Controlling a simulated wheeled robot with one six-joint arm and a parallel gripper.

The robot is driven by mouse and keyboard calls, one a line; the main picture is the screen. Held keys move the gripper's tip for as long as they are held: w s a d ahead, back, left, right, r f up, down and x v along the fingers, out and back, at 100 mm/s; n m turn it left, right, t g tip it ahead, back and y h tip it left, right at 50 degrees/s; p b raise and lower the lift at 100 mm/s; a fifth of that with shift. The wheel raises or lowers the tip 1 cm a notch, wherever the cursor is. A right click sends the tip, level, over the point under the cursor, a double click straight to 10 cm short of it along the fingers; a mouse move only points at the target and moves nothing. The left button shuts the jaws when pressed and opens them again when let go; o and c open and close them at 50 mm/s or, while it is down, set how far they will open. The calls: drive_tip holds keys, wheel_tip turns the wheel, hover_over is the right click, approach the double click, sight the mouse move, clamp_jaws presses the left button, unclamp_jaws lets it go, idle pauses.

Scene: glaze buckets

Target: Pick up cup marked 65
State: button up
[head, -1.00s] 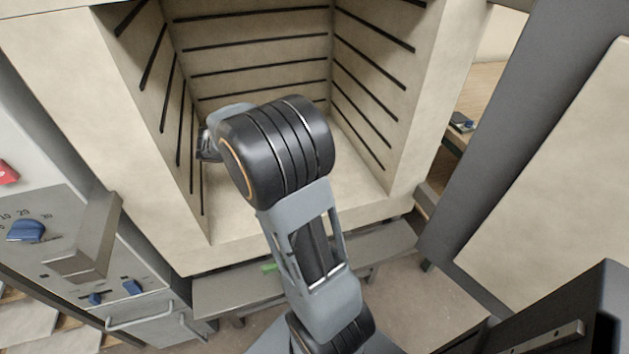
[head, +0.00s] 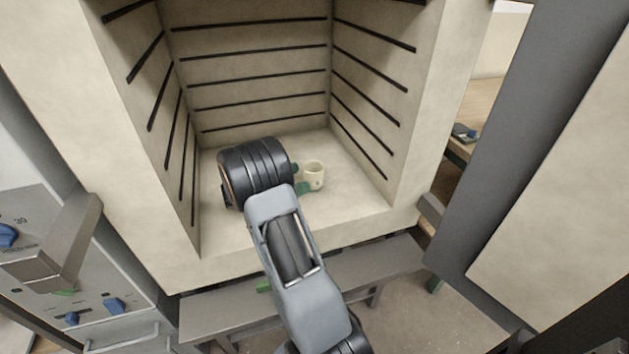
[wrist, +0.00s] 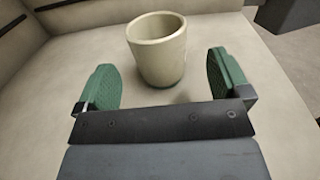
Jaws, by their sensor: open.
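A cream cup (head: 313,175) stands upright on the kiln floor, right of my arm's end in the head view. In the wrist view the cup (wrist: 158,50) sits just beyond and between my gripper's two green fingers. I cannot read a number on it. My gripper (wrist: 163,78) is open and empty, with a gap between each finger and the cup. In the head view the green fingertips of my gripper (head: 299,178) show at the cup's left side, partly hidden by my wrist.
The kiln chamber has slotted side walls (head: 370,100) and a back wall (head: 250,70) around the cup. Its floor (head: 350,205) is otherwise clear where visible. The kiln door (head: 540,140) stands open at right. A control panel (head: 60,270) is at left.

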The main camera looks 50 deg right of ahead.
sight(313, 170)
drive_tip(key=shift+b+x, duration=0.3)
drive_tip(key=shift+x, duration=2.45)
drive_tip(key=shift+c, duration=0.3)
drive_tip(key=c, duration=1)
drive_tip(key=shift+r, duration=0.1)
